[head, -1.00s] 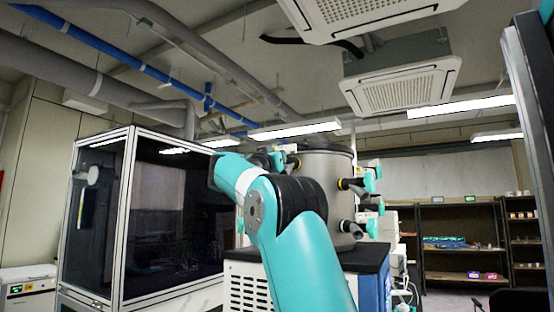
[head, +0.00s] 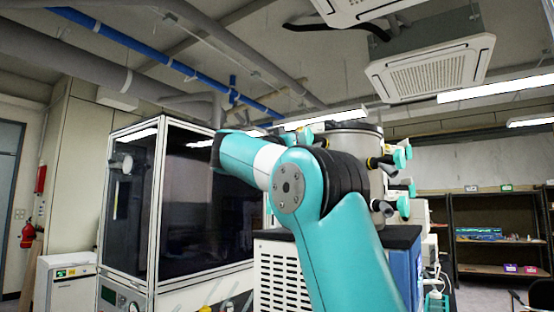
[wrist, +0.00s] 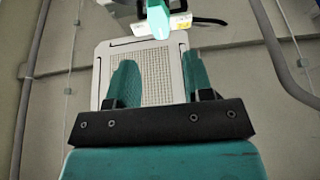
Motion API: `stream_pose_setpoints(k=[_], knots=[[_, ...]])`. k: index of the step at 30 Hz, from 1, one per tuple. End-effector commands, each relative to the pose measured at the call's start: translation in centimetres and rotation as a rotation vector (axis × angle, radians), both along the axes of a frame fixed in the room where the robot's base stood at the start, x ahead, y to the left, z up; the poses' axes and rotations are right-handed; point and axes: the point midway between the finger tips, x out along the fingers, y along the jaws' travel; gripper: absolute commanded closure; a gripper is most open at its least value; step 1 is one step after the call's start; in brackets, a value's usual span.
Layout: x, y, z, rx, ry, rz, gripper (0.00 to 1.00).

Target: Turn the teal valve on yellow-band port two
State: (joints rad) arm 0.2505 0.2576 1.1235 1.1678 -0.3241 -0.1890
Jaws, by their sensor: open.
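The freeze dryer's metal drum (head: 352,139) stands on a dark-topped cabinet, partly behind my arm. Teal valves show on its right side, an upper one (head: 401,156) and a lower one (head: 403,206), with black port stems. A yellow band (head: 369,163) shows on the upper right port. In the wrist view, my gripper (wrist: 160,62) is open and empty, its two teal fingers apart. A teal valve (wrist: 158,18) with a white and yellow label (wrist: 181,21) lies beyond the fingertips. I cannot read the label. The gripper is hidden in the head view.
A glass-fronted cabinet (head: 185,215) stands left of the dryer, close to my arm. Shelves (head: 492,230) stand at the far right. A red extinguisher (head: 27,236) is at the far left.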

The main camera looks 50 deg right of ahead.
Motion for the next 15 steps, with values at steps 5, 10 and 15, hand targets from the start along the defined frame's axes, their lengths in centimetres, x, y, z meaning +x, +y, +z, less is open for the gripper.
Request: stream_pose_setpoints(k=[5,10,15], knots=[[-0.2,4.3,-2.2,0.0,0.0,0.005,0.53],[-0.5,6.9,-3.1,0.0,0.0,0.003,0.53],[-0.7,8.1,-3.5,0.001,0.0,0.0,0.53]])
